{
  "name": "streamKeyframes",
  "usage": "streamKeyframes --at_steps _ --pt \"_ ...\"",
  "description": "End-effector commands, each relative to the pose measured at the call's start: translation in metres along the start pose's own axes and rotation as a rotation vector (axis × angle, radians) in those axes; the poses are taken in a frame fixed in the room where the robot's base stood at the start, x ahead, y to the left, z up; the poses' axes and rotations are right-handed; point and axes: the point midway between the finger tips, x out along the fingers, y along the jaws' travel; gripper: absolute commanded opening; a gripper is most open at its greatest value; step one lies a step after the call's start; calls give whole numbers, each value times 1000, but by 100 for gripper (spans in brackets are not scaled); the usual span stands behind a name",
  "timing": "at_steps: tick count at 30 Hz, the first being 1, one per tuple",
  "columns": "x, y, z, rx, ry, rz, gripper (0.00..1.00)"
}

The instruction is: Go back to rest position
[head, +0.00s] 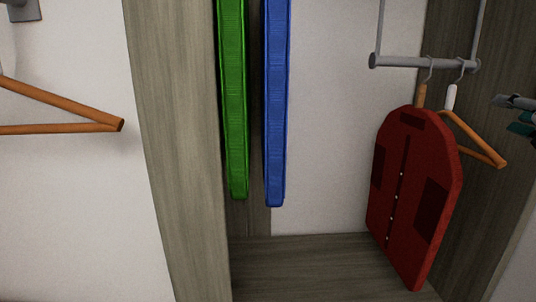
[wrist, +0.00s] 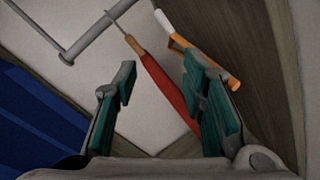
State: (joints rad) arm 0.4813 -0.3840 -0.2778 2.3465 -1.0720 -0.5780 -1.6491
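My gripper (wrist: 162,95) is open in the wrist view, with its two teal-padded fingers apart. Nothing is clamped between them. Beyond the fingers, the red garment (wrist: 170,90) on its hanger shows in the gap, apart from the pads as far as I can tell. In the head view, only the tip of my gripper (head: 516,112) shows at the right edge, to the right of the hanging red garment (head: 415,190). The rest of my arm is out of view there.
A short grey rail (head: 425,63) holds the red garment's hanger and an orange hanger (head: 480,143) with a white neck. Green (head: 233,100) and blue (head: 276,100) garments hang left of it. A wooden upright (head: 180,150) and another orange hanger (head: 65,115) stand further left.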

Motion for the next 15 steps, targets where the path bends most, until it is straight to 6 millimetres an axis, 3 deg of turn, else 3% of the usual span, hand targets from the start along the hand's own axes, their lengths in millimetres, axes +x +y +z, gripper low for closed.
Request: streamKeyframes --at_steps 4,8,11,15 --pt "-5 -2 -18 344 -13 -121 38" --pt "-20 -8 -52 752 -22 -282 38" --pt "-40 -12 -90 1060 -27 -431 38" --pt "-81 -12 -153 1456 -42 -683 38"
